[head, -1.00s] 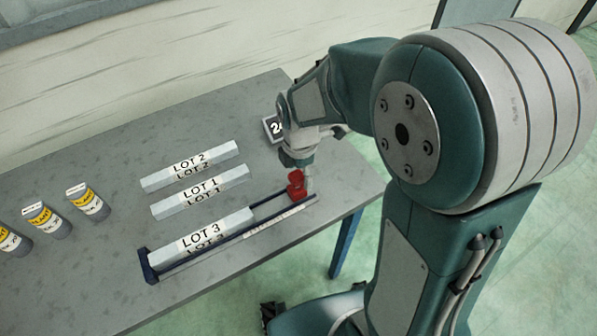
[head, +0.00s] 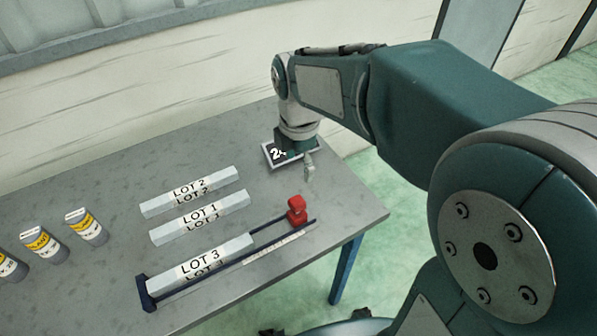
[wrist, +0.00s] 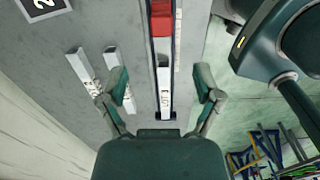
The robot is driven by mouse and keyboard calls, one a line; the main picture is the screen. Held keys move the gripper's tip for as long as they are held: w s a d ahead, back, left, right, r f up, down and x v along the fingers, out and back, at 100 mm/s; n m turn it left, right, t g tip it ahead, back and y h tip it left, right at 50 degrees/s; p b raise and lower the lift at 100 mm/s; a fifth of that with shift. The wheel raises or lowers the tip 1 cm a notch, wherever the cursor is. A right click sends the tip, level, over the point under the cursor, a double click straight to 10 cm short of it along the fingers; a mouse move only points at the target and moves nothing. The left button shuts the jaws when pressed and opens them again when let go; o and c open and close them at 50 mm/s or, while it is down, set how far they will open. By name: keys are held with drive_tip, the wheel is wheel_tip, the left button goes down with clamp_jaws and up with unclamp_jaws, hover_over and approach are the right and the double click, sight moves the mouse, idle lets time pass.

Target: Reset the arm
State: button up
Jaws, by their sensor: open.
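My gripper (head: 309,172) hangs above the right part of the grey table, up and to the right of the red block. In the wrist view my gripper (wrist: 163,92) has its two fingers spread wide with nothing between them. The red block (head: 297,210) sits at the right end of a dark rail fixture (head: 148,293), apart from my gripper. It also shows in the wrist view (wrist: 161,20).
Several grey containers with yellow labels (head: 85,228) stand at the left. A dark number plate (head: 272,155) lies behind my gripper, partly hidden. A wall runs behind the table.

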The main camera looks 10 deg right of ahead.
idle(0.4)
drive_tip(key=s+d+r+m+t, duration=0.2)
drive_tip(key=s+m, duration=0.5)
drive_tip(key=m, duration=0.3)
drive_tip(key=s+d+r+m+t, duration=0.2)
drive_tip(key=s+m, duration=0.5)
drive_tip(key=m, duration=0.4)
drive_tip(key=shift+d+r+m+t, duration=0.3)
drive_tip(key=shift+d+r+t, duration=0.05)
drive_tip(key=shift+d+t, duration=0.45)
drive_tip(key=shift+a, duration=0.1)
